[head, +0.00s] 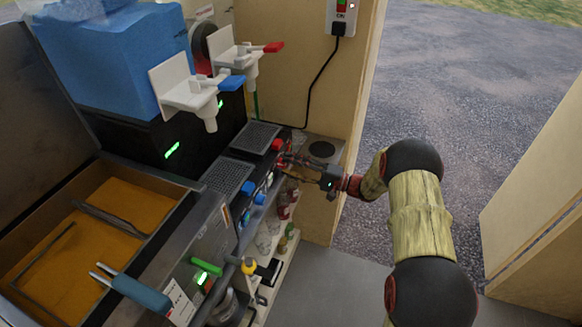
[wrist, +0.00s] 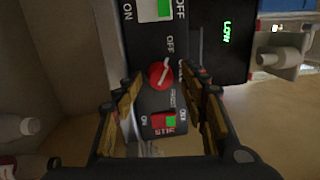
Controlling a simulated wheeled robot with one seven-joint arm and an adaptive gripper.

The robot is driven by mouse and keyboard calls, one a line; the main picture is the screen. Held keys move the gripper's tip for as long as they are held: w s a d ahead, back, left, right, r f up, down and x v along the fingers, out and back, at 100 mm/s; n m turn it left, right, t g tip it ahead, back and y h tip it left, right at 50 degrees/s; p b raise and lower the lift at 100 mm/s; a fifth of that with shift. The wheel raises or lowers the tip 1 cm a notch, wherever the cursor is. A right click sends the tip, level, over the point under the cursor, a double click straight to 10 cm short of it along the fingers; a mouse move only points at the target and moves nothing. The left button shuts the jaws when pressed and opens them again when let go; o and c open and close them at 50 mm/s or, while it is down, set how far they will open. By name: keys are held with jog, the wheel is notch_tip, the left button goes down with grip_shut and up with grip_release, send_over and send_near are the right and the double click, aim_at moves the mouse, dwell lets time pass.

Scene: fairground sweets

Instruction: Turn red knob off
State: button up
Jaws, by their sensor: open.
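The red knob (wrist: 159,75) is on a dark control panel in the wrist view, with a white pointer line slanting up and right. An "OFF" label is printed just above it, and other lettering lies to its right. In the head view the red knob (head: 276,145) is at the far end of the machine's front. My gripper (wrist: 166,112) is open, its fingers on either side of the view, with the knob seen between and beyond the tips. I cannot tell whether they touch the panel. In the head view my gripper (head: 288,160) is close beside the knob.
A red and green switch (wrist: 163,121) is below the knob in the wrist view. Blue knobs (head: 247,188) are nearer along the same front. Bottles stand on a shelf (head: 279,254) beneath. A wooden wall (head: 300,75) is behind the far end.

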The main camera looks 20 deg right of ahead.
jog(key=shift+d, duration=0.1)
jog(key=v, duration=0.7)
jog(key=shift+s+d, duration=0.25)
jog(key=shift+d, duration=0.05)
jog(key=shift+f, duration=0.1)
